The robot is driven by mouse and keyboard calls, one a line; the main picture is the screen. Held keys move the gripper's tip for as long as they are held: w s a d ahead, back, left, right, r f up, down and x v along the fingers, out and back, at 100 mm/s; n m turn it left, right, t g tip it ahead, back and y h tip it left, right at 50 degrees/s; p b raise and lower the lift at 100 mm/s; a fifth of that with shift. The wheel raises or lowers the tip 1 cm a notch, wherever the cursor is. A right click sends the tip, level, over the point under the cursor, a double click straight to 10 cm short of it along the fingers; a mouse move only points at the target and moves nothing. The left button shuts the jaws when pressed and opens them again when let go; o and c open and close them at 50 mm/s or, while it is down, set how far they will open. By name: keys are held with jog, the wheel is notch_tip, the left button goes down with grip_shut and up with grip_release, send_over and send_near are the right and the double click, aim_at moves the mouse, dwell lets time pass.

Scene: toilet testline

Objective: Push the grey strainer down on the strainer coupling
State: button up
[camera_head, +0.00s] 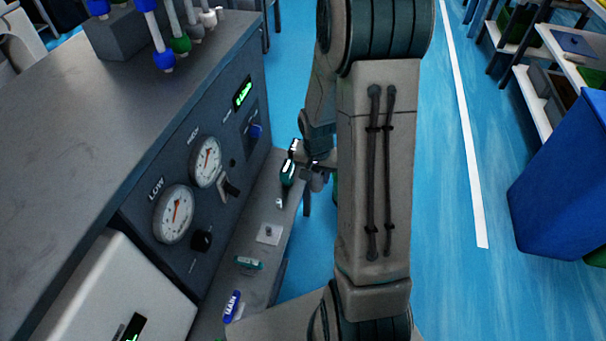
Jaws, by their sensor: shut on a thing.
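My gripper (297,168) is at the far end of the narrow grey ledge, beside the dark gauge panel, and partly hidden by my arm. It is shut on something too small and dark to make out. A small pale fitting (279,203) stands on the ledge just below and left of the gripper. Nearer, a light square plate (268,234) carries a small grey knob. I cannot tell which of these is the strainer coupling, nor pick out the grey strainer for sure.
The dark panel (185,190) with two gauges rises left of the ledge (262,215). A teal fitting (249,263) and a blue MAIN handle (232,306) are nearer along the ledge. A blue bin (560,190) and shelves stand right. Blue floor (460,285) is open between.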

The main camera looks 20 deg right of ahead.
jog(key=shift+s+d+r, duration=0.1)
jog(key=shift+d+r, duration=0.15)
jog(key=shift+r, duration=0.2)
jog(key=shift+r+p, duration=1.9)
jog(key=shift+r, duration=0.3)
jog(key=w+a+r+n, duration=0.6)
jog(key=w+a+n, duration=0.1)
jog(key=a, duration=0.3)
notch_tip(320, 180, up, 10)
jog(key=s+p, duration=0.2)
jog(key=p, duration=1.8)
jog(key=shift+s+a+f+y, duration=0.2)
jog(key=shift+y, duration=0.2)
jog(key=shift+d, duration=0.1)
